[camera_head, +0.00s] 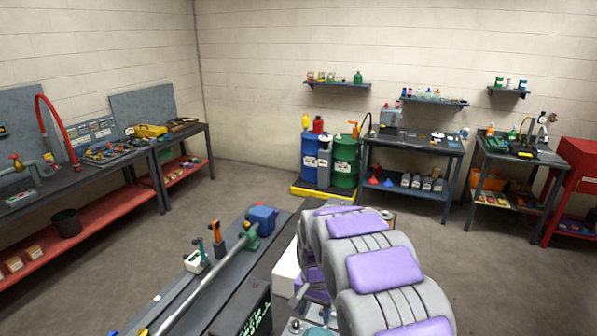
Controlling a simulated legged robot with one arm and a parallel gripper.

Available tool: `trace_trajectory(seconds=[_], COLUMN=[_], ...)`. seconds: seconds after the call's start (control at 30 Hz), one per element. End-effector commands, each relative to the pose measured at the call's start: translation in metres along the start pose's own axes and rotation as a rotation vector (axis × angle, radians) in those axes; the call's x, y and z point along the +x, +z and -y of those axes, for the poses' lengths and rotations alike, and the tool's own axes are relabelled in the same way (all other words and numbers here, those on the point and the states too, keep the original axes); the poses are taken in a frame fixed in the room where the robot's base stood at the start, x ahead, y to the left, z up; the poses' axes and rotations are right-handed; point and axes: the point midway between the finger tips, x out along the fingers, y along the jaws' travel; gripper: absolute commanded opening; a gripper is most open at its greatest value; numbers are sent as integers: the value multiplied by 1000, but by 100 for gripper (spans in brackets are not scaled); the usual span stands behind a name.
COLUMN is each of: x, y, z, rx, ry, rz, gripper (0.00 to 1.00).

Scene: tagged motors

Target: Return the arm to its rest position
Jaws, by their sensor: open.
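My arm (385,268), with grey links and purple pads, rises from the bottom right of the head view and reaches toward the middle. It bends near its far end. Smaller grey and purple parts show beside and below it, partly hidden by the larger links. I cannot make out any gripper fingers. The arm stands in front of the right side of a near workbench.
The near workbench (225,285) carries a long metal bar, a blue item (263,218) and small tools. Benches line the left wall (75,180) and back right (412,148). Blue and green drums (345,160) stand at the back. Grey floor (255,185) is open between them.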

Motion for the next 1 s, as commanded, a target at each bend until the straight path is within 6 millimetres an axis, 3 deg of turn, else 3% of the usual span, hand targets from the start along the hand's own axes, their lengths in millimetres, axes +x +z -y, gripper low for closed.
trace_trajectory(seconds=[0.17,0.6,1.0], x=[-13,-38,-21], y=[19,120,230], z=[-28,-122,-198], rx=[-33,-173,-309], ry=[3,21,24], rz=[6,51,102], gripper=[59,59,59])
